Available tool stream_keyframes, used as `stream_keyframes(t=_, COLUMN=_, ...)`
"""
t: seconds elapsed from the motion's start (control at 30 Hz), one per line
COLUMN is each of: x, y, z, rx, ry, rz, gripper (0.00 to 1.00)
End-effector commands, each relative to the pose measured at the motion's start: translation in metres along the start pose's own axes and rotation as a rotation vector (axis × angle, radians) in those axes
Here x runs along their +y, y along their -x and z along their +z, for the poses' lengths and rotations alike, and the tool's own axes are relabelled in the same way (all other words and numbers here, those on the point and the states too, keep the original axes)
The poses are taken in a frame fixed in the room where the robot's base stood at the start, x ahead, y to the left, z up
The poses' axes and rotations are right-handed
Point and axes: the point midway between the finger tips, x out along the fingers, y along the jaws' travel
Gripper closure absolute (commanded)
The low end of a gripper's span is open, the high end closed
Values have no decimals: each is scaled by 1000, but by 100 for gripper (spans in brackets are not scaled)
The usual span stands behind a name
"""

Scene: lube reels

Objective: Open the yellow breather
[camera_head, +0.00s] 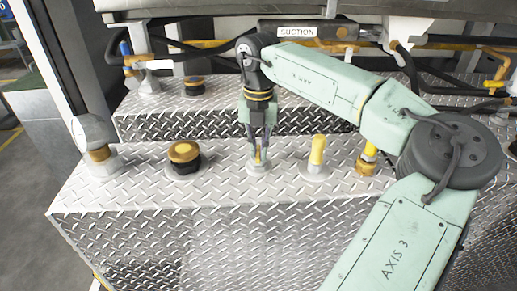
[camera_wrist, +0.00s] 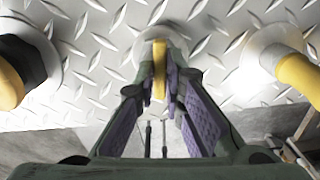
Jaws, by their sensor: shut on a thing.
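A yellow breather handle (camera_wrist: 160,68) stands upright between my gripper's fingers in the wrist view, on a round pale base (camera_head: 258,167). In the head view only a thin yellow strip of it shows between the fingers. My gripper (camera_head: 260,142) points straight down over it and is shut on it; the purple finger pads (camera_wrist: 193,105) lie close on both sides. A second yellow handle (camera_head: 317,151) stands upright on its own pale base just to the right; it also shows at the right of the wrist view (camera_wrist: 297,75).
A yellow-topped black cap (camera_head: 184,152) is left of my gripper, and a metal fitting with a grey top (camera_head: 90,135) is farther left. Another yellow fitting (camera_head: 368,158) stands at right. Behind are a raised diamond-plate step (camera_head: 205,122), hoses and a "SUCTION" label (camera_head: 297,32).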

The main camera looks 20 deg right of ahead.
Motion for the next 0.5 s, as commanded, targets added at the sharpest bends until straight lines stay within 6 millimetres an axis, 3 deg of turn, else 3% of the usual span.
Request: stream_keyframes(t=0.5, x=0, y=0, z=0, rx=1, ry=159, rz=0, gripper=100)
